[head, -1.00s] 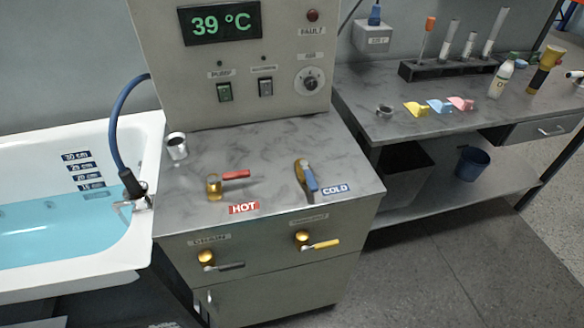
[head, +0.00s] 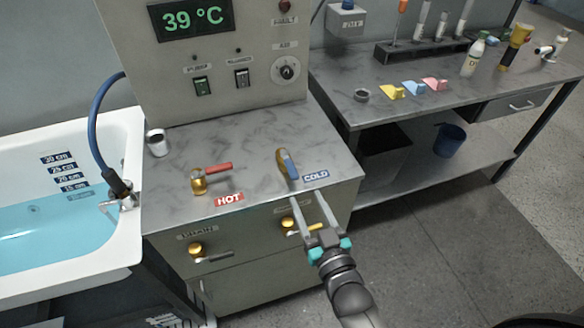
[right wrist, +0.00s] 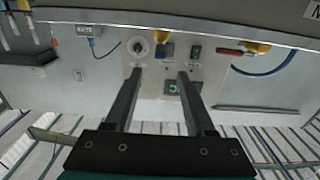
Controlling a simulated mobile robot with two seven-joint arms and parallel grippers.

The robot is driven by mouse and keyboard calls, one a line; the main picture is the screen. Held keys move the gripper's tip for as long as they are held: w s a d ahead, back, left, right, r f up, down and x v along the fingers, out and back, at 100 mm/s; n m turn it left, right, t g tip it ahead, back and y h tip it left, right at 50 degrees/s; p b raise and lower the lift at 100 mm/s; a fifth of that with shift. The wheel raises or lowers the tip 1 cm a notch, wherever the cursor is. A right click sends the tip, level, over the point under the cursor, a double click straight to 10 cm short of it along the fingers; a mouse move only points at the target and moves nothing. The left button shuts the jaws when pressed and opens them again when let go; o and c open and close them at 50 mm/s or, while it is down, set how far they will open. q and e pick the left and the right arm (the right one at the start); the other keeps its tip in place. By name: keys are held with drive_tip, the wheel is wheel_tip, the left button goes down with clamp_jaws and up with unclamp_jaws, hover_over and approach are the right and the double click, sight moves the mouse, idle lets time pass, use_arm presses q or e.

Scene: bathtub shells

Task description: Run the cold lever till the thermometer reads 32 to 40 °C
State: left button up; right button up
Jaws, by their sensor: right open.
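The thermometer display (head: 190,19) on the panel reads 39 °C in green. The cold lever (head: 288,165), a brass body with a blue handle, stands on the grey counter beside the blue COLD label (head: 316,176); its handle points toward the front edge. The hot lever (head: 212,170) has a red handle pointing right, and its red handle also shows in the right wrist view (right wrist: 232,52). My right gripper (head: 307,197) is open and empty, its fingertips just in front of the cold lever, apparently not touching it. My left gripper is not in view.
A white bathtub (head: 125,235) with blue water stands at the left, with a blue hose (head: 95,130) above. Two yellow-knobbed valves (head: 196,250) sit on the cabinet front. A metal cup (head: 157,142) stands on the counter. A side bench (head: 420,115) with bottles is at the right.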

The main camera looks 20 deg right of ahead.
sight(296, 178)
drive_tip(key=w, duration=0.5)
drive_tip(key=w+b, duration=0.1)
drive_tip(key=w, duration=0.5)
drive_tip(key=shift+a, duration=0.2)
clamp_jaws()
idle(1.0)
